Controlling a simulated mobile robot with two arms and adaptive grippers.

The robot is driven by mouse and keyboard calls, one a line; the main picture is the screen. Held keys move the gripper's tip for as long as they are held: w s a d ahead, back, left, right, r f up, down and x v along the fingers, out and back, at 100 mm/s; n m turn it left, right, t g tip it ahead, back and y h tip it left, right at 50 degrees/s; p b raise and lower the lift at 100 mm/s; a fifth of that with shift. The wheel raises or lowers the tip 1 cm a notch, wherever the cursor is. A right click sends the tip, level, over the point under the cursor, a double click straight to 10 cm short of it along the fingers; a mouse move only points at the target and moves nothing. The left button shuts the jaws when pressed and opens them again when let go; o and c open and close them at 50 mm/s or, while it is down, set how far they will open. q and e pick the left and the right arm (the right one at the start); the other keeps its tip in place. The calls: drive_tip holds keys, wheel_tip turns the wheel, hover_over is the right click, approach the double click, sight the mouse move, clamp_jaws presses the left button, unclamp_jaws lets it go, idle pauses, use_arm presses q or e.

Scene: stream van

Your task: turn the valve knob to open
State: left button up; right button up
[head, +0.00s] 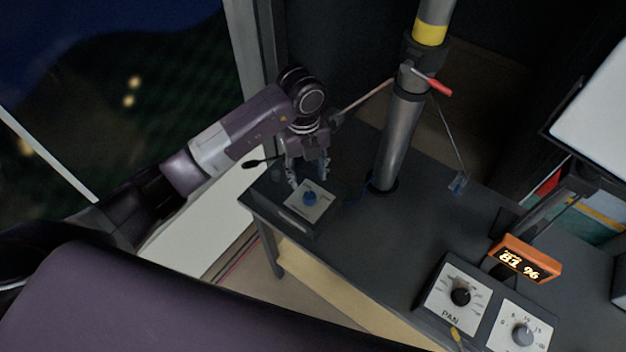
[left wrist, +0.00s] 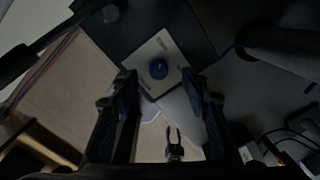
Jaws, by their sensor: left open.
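A round blue knob (head: 310,198) sits on a pale square plate on top of a dark box (head: 281,215) at the table's left corner. My left gripper (head: 308,183) is open just behind and above the plate, its two fingers apart. In the left wrist view the blue knob (left wrist: 158,69) appears between the two open fingertips (left wrist: 158,76), and I see no contact. Small lettering on the plate is too blurred to read. My right gripper is not in view.
A grey vertical pole (head: 398,140) with a red-tipped handle (head: 437,87) rises from the dark table (head: 370,250) right of my left gripper.

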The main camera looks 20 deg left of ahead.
sight(309, 195)
use_arm(q)
drive_tip(key=f+p, duration=0.1)
drive_tip(key=f, duration=0.1)
drive_tip(key=s+f, duration=0.1)
drive_tip(key=f, duration=0.1)
drive_tip(key=shift+s+d+f+p, duration=0.2)
drive_tip(key=shift+f+p, duration=0.1)
drive_tip(key=shift+p, duration=0.1)
drive_tip(key=shift+w+f, duration=0.35)
drive_tip(key=shift+f, duration=0.8)
drive_tip(key=shift+s, duration=0.1)
drive_tip(key=c, duration=1.2)
drive_tip(key=shift+o, duration=0.2)
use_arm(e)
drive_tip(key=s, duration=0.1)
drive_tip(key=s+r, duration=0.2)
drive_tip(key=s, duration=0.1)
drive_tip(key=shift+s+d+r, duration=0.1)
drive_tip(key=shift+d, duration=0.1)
